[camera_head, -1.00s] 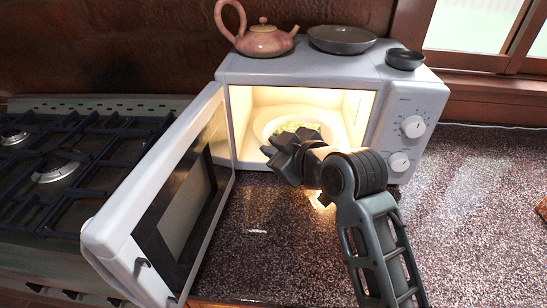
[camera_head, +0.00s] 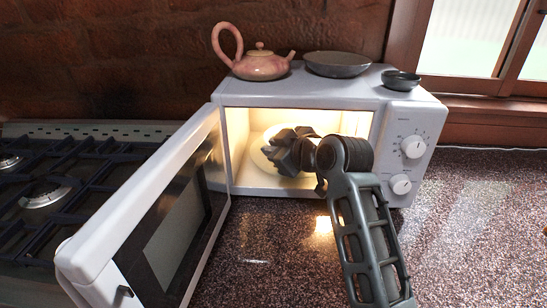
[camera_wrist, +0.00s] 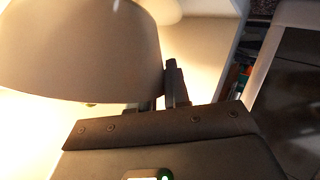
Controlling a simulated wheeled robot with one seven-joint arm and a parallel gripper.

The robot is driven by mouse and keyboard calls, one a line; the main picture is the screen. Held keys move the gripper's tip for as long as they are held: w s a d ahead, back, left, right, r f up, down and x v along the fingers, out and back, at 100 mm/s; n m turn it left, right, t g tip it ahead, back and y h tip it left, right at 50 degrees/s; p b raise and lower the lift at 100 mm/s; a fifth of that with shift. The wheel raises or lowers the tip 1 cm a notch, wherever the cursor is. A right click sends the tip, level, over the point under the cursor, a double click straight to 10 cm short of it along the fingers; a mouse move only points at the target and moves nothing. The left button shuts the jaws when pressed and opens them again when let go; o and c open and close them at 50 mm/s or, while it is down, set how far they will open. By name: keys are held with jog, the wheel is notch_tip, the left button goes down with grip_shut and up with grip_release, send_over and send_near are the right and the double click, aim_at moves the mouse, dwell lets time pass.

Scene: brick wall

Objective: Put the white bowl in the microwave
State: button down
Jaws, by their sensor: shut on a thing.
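The microwave (camera_head: 300,94) stands on the counter with its door (camera_head: 165,225) swung open to the left and its inside lit. My gripper (camera_head: 274,146) is inside the opening, left of the middle. A pale round edge, apparently the white bowl (camera_head: 258,160), shows beside it in the head view; most of it is hidden behind my gripper. In the wrist view the bowl (camera_wrist: 80,50) is large and shaded at the upper left, and my gripper (camera_wrist: 172,88) is shut on its edge. I cannot tell whether the bowl touches the microwave floor.
A pink teapot (camera_head: 262,66), a grey pan (camera_head: 337,65) and a small dark bowl (camera_head: 401,80) stand on top of the microwave. A gas stove (camera_head: 45,195) is at the left. The speckled counter (camera_head: 470,220) is clear at the right.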

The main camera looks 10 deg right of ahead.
jog(key=shift+w+d+b, duration=0.25)
jog(key=shift+w+b, duration=0.05)
jog(key=shift+w, duration=0.4)
jog(key=shift+w+d+b, duration=0.2)
jog(key=shift+w+b, duration=0.1)
jog(key=shift+w, duration=0.4)
jog(key=shift+w+d+b, duration=0.25)
jog(key=shift+w+b, duration=0.05)
jog(key=shift+w, duration=0.55)
jog(key=shift+f+b, duration=0.3)
jog(key=shift+f, duration=0.15)
jog(key=shift+f, duration=0.15)
jog(key=c, duration=1)
grip_release()
jog(key=shift+f, duration=0.15)
jog(key=shift+s+d, duration=0.1)
jog(key=shift+s, duration=0.1)
